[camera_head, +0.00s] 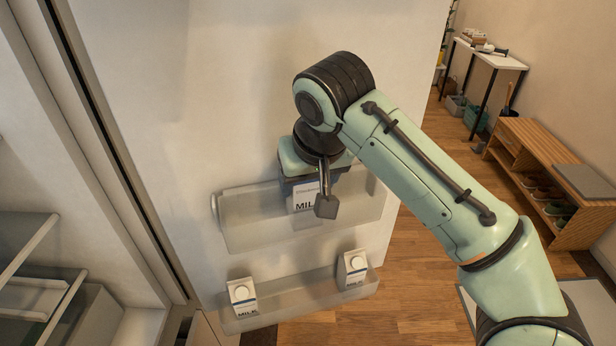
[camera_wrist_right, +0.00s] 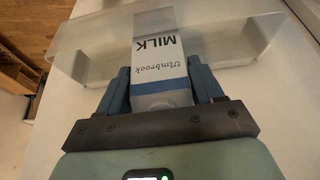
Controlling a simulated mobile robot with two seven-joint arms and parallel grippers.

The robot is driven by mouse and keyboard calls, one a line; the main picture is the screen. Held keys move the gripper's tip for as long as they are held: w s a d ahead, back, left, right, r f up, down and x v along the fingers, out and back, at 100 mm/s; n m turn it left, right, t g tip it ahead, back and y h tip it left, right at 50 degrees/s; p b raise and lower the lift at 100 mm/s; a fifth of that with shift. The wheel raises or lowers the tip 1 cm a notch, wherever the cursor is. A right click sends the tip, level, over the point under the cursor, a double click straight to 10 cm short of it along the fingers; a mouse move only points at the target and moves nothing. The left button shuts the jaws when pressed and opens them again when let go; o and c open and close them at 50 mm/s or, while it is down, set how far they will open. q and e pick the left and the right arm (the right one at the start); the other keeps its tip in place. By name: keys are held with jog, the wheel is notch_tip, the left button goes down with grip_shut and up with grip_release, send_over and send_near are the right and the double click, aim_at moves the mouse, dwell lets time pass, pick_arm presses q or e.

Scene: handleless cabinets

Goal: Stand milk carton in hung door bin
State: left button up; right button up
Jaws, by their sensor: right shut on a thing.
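A white and blue milk carton (camera_head: 305,198) is at the upper translucent door bin (camera_head: 245,222) in the head view, where my arm partly covers it. My right gripper (camera_head: 311,181) is above the bin and shut on this carton. In the right wrist view, the blue fingers (camera_wrist_right: 160,80) sit on either side of the carton (camera_wrist_right: 157,48), whose far end overlaps the bin (camera_wrist_right: 95,45). I cannot tell whether its base touches the bin floor. My left gripper is not in view.
A lower door bin (camera_head: 300,296) holds one milk carton (camera_head: 243,298) at its left and another (camera_head: 353,270) at its right. Shelves (camera_head: 30,240) are at the left. A wooden bench (camera_head: 550,170) and a white table (camera_head: 490,55) stand at the right.

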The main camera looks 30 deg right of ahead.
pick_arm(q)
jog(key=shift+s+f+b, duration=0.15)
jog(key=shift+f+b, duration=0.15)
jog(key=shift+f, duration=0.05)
pick_arm(e)
jog(key=shift+f, duration=0.5)
jog(key=o, duration=1.4)
jog(key=shift+o, duration=0.2)
pick_arm(q)
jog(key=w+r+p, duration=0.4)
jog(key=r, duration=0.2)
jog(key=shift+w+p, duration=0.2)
jog(key=shift+p, duration=0.2)
pick_arm(e)
jog(key=v, duration=1.3)
jog(key=shift+s, duration=0.15)
jog(key=shift+r, duration=0.1)
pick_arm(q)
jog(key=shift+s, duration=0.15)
